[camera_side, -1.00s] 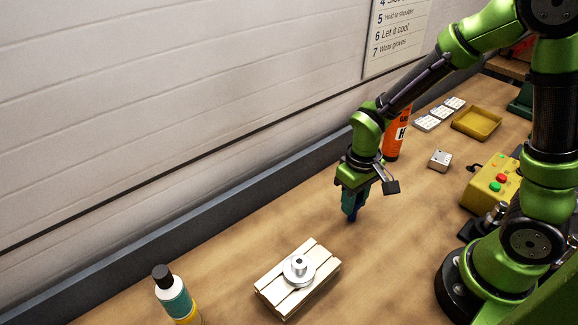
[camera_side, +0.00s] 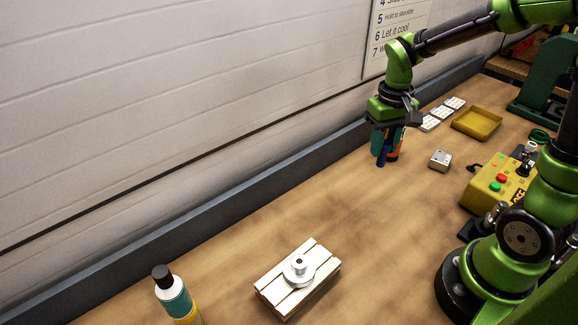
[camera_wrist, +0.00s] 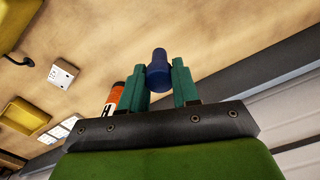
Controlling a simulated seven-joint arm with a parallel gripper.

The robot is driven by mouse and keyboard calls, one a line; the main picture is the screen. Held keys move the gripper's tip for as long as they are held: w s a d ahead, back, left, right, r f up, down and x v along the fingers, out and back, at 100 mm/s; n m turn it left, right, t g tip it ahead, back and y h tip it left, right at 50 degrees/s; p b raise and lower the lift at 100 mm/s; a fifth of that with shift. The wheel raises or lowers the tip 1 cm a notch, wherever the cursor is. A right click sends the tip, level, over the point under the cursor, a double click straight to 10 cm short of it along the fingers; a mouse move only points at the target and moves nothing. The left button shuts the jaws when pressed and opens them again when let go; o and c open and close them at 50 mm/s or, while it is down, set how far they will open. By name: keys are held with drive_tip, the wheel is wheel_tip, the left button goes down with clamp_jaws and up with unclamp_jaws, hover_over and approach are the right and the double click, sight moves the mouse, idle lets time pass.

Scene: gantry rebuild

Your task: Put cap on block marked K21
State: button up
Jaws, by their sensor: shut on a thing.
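My gripper (camera_side: 382,146) is shut on a blue cap (camera_side: 383,158) and holds it above the table, left of the small grey block. In the wrist view the cap (camera_wrist: 159,72) sits between the two green fingers (camera_wrist: 158,84), a wide round part with a narrower end. A small grey block (camera_side: 440,160) with dark dots or holes on top stands on the table; it also shows in the wrist view (camera_wrist: 62,74). Several small white pieces with dark marks (camera_side: 429,123) lie in a row near the wall. I cannot read K21 on anything.
An orange can (camera_side: 396,147) stands close behind my gripper. A yellow tray (camera_side: 477,123) and a yellow button box (camera_side: 498,182) are at the right. A slatted wooden stand with a metal disc (camera_side: 297,278) and a bottle (camera_side: 175,294) are in front. The table's middle is clear.

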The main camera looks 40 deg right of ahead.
drive_tip(key=s+d+r+m, duration=0.15)
drive_tip(key=d+m, duration=0.25)
drive_tip(key=d, duration=1.1)
drive_tip(key=r+m, duration=0.1)
drive_tip(key=m, duration=0.2)
hover_over(442, 156)
wheel_tip(442, 156, down, 9)
drive_tip(key=shift+a+f, duration=0.1)
drive_tip(key=shift+f, duration=0.15)
drive_tip(key=o, duration=1)
drive_tip(key=shift+o, duration=0.2)
